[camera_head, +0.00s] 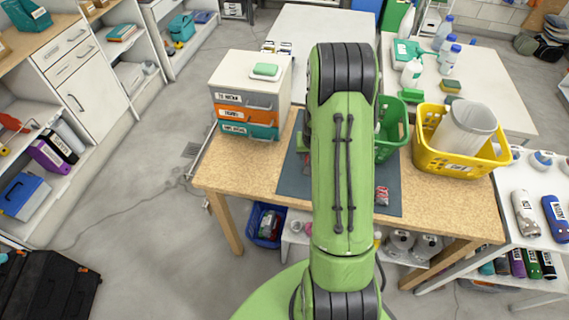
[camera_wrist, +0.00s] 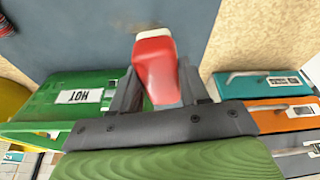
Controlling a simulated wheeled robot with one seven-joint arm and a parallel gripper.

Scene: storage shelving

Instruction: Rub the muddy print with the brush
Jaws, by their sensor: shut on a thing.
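My gripper (camera_wrist: 158,90) is shut on the brush (camera_wrist: 155,62), a red piece with a pale end, in the wrist view. The brush points away from the gripper over the dark blue-grey mat (camera_wrist: 85,25); I cannot tell whether it touches the mat.
A drawer unit (camera_head: 247,108) with a green-and-white item on top stands left of the mat. A green basket (camera_head: 389,150), labelled HOT in the wrist view (camera_wrist: 60,95), and a yellow basket (camera_head: 455,166) stand right. A small red item (camera_head: 382,196) lies on the mat's right side.

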